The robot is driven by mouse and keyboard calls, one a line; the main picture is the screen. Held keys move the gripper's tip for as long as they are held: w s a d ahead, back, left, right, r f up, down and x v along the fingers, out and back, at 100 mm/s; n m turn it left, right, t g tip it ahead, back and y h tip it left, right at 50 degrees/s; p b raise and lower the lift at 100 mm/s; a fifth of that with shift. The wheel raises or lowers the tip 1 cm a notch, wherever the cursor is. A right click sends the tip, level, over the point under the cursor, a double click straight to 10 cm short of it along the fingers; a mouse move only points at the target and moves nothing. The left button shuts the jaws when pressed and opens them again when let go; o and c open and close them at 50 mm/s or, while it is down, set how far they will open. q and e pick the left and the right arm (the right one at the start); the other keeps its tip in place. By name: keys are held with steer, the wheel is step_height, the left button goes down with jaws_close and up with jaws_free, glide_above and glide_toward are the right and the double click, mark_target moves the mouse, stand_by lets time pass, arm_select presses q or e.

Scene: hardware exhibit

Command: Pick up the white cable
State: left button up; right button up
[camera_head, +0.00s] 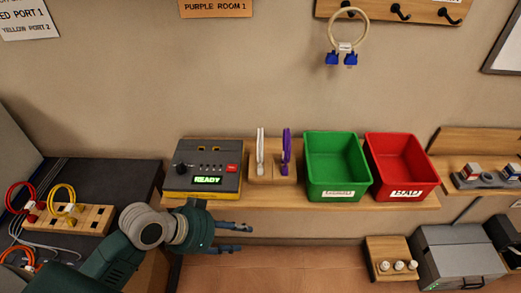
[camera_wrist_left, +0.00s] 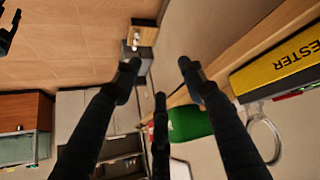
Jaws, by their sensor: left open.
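A thin white loop (camera_head: 260,150), seen nearly edge-on, stands in a wooden holder on the wall shelf, beside a purple one (camera_head: 286,152). It looks like the white cable; a pale ring (camera_wrist_left: 265,138) near the tester in the left wrist view appears to be the same loop. Another cream-white looped cable (camera_head: 347,45) with blue plugs hangs from a wall hook. My left gripper (camera_head: 240,238) is open and empty, in front of and below the shelf edge, apart from the loops. Its spread fingers (camera_wrist_left: 158,82) show in the wrist view. A dark part at that view's upper left may be my right gripper.
The yellow-grey tester (camera_head: 205,168) reads READY, left of the holder. Green (camera_head: 337,190) and red (camera_head: 407,188) bins stand right of it. The shelf (camera_head: 290,199) has a projecting front edge. Red and yellow cables sit on a wooden block (camera_head: 90,217) at left.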

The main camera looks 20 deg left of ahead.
mark_target(259, 154)
arm_select(q)
steer(key=w+a+r+t+h, duration=0.2)
steer(key=w+a+r, duration=0.1)
steer(key=w+r, duration=0.4)
steer(key=w+a+r+t+h, duration=0.2)
steer(key=w+r, duration=0.3)
steer(key=r, duration=0.4)
steer(key=w+d, duration=0.1)
steer(key=w+d+p, duration=0.2)
steer(key=shift+w+d+f, duration=0.1)
steer(key=shift+w+f, duration=0.15)
steer(key=shift+w, duration=0.05)
steer(key=shift+w+d+f+p, duration=0.3)
steer(key=shift+w+d+p, duration=0.1)
steer(key=shift+p, duration=0.1)
steer(key=p+x, duration=0.2)
steer(key=x, duration=0.1)
steer(key=shift+f, duration=0.4)
steer(key=shift+w+d+f, duration=0.3)
steer(key=shift+d+f, duration=0.05)
steer(key=shift+s+a, duration=0.1)
steer(key=shift+s, duration=0.05)
steer(key=c, duration=0.9)
jaws_close()
